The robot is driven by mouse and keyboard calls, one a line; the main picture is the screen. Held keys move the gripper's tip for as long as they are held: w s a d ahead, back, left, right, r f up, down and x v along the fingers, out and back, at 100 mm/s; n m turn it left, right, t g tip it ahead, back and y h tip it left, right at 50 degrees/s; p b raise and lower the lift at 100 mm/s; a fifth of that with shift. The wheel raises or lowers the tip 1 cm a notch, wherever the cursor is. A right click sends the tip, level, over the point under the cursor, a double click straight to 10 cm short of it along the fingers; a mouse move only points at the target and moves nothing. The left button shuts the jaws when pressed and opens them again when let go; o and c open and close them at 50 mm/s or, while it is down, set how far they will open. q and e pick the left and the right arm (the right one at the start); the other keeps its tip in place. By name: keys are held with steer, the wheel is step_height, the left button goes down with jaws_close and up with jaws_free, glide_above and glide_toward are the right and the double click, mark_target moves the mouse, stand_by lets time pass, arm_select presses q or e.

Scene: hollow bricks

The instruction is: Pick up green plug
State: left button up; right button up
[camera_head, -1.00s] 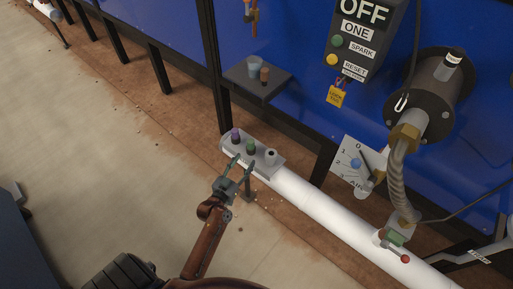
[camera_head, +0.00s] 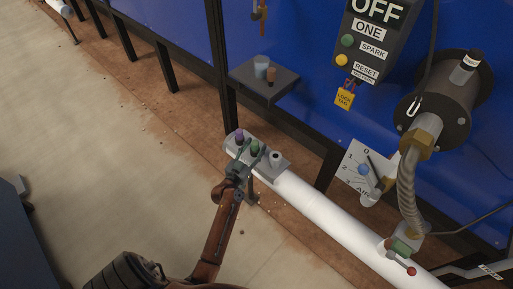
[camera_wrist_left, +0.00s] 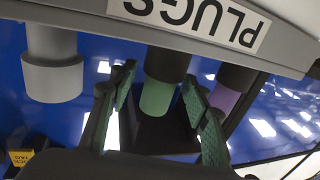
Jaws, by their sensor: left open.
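The green plug (camera_head: 254,146) stands in the grey plug holder (camera_head: 284,165), between a purple plug (camera_head: 239,135) and a grey plug (camera_head: 275,156). My left gripper (camera_head: 250,153) is open at the holder's near side, its fingers reaching toward the green plug. In the left wrist view, which is upside down, the green plug (camera_wrist_left: 157,98) shows between the two open green-padded fingers (camera_wrist_left: 158,88), with gaps on both sides. The purple plug (camera_wrist_left: 226,97) is close behind the right finger. The grey plug (camera_wrist_left: 52,78) is left of the fingers. My right gripper is not in view.
The holder sits at the end of a white pipe (camera_head: 325,210). A dark shelf (camera_head: 285,90) with a cup (camera_head: 261,67) and a brown piece stands above and behind it. A control box (camera_head: 370,45) and a hose (camera_head: 406,190) are at right. The floor at left is clear.

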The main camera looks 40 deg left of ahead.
arm_select(q)
steer(key=shift+c, duration=0.3)
steer(key=c, duration=1.1)
jaws_close()
steer(key=shift+r, duration=0.15)
